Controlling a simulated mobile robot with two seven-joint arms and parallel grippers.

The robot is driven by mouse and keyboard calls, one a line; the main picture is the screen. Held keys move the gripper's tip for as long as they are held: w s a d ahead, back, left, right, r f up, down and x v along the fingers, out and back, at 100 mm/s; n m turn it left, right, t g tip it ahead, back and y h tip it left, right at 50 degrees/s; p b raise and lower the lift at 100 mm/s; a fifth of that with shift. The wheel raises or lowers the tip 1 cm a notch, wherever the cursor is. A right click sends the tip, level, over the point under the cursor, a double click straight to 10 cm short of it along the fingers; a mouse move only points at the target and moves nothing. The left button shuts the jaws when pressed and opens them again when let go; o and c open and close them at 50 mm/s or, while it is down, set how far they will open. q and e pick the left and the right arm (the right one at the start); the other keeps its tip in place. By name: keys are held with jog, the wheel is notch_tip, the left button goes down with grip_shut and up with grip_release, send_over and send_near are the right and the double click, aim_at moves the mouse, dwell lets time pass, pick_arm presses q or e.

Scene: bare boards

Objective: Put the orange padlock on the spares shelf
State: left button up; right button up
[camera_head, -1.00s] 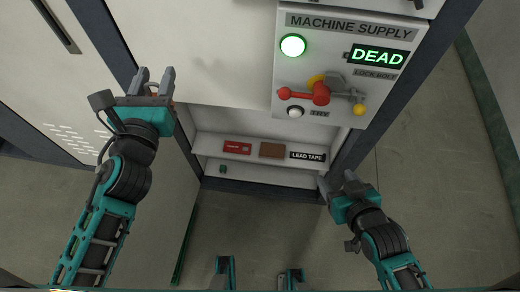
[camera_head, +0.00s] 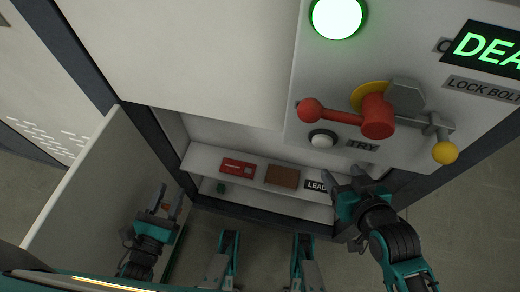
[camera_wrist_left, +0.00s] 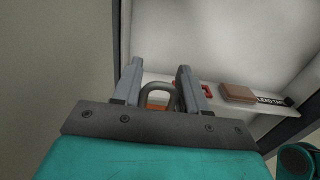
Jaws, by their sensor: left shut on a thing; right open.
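The orange padlock (camera_wrist_left: 158,107) shows in the left wrist view between the fingers of my left gripper (camera_wrist_left: 158,85), its grey shackle standing up; most of its orange body is hidden. In the head view my left gripper (camera_head: 172,198) is low, in front of the open door and left of the shelves. The padlock is not clear there. A white shelf (camera_head: 200,158) inside the open cabinet carries several items; I see no label reading spares. It also shows in the left wrist view (camera_wrist_left: 218,101). My right gripper (camera_head: 349,180) is open and empty at the shelf's right end.
On the shelf are a red item (camera_head: 238,168), a brown block (camera_head: 282,176) and a "LEAD TAPE" label (camera_head: 316,186), partly covered by my right gripper. The red lever (camera_head: 340,117) juts out above. The open door (camera_head: 95,190) stands left.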

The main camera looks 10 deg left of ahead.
pick_arm(q)
jog(key=b, duration=0.2)
send_over(206, 134)
jog(key=s, duration=0.5)
jog(key=shift+a+f, duration=0.2)
jog(key=shift+a, duration=0.1)
jog(key=shift+w+f+b, duration=0.25)
jog(key=shift+f+b, duration=0.25)
jog(key=shift+b, duration=0.05)
jog(key=shift+w+f+b, duration=0.25)
jog(key=shift+f+b, duration=0.25)
jog(key=shift+b, duration=0.05)
jog(key=shift+f, duration=0.3)
jog(key=shift+f+b, duration=0.3)
jog(key=shift+b, duration=0.15)
notch_tip(206, 134, down, 3)
jog(key=b, duration=0.2)
jog(key=shift+b, duration=0.3)
jog(key=shift+f+b, duration=0.3)
jog(key=shift+f, duration=0.05)
jog(key=shift+w+d, duration=0.1)
jog(key=shift+w, duration=0.1)
pick_arm(e)
jog(key=shift+y, duration=0.3)
jog(key=f, duration=0.1)
jog(key=a+f, duration=0.1)
jog(key=f, duration=0.1)
jog(key=a+f, duration=0.1)
jog(key=f, duration=0.1)
jog(key=shift+w, duration=0.35)
